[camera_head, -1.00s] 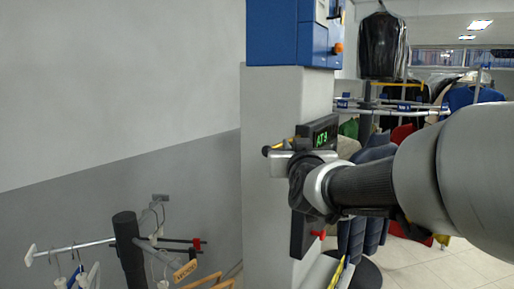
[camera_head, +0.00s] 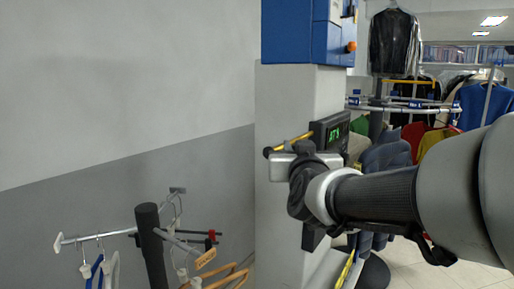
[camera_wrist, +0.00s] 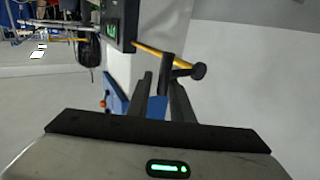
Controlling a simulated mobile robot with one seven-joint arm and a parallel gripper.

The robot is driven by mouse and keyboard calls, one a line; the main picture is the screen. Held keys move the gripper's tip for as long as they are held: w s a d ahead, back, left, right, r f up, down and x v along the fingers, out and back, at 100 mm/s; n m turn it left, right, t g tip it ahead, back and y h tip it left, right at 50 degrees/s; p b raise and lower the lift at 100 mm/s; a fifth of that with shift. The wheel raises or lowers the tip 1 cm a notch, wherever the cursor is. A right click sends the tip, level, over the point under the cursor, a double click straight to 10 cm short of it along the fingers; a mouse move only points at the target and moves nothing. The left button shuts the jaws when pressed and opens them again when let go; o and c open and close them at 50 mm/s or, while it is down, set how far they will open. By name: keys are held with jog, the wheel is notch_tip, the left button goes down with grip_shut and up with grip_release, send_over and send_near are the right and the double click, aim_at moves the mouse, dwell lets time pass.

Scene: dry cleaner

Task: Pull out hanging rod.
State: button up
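The hanging rod is a thin yellow bar with a black end knob. It sticks out from a black display box, both in the head view (camera_head: 297,140) and in the wrist view (camera_wrist: 151,51). In the wrist view a dark upright piece (camera_wrist: 167,72) crosses the rod near its knob; I cannot tell whether it belongs to the rod. My gripper (camera_wrist: 160,86) is beside the rod, and its two fingers stand apart with blue showing between them. In the head view my gripper (camera_head: 284,164) is just below the rod; its fingertips are hard to make out and contact cannot be told.
The display box (camera_head: 331,132) with green digits is fixed to a grey pillar (camera_head: 281,105), under a blue cabinet (camera_head: 300,32). A dark post (camera_head: 152,245) with hanger arms stands at lower left. Clothes rails (camera_head: 405,105) with garments fill the right background.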

jog(key=shift+o, duration=0.9)
jog(key=s+b, duration=0.1)
jog(key=s, duration=1.6)
jog(key=shift+s+a+b, duration=0.2)
jog(key=shift+a+b, duration=0.1)
jog(key=shift+b, duration=0.05)
jog(key=s+a+f+n+g+y+p, duration=0.1)
jog(key=s+f+n+g+y, duration=0.15)
jog(key=f+g, duration=0.7)
jog(key=s+d+f+m+g+h, duration=0.2)
jog(key=s+d+f, duration=0.3)
jog(key=s+f, duration=0.3)
jog(key=shift+s+d+f+g+p, duration=0.2)
jog(key=shift+f+g+p, duration=0.25)
jog(key=shift+f, duration=0.2)
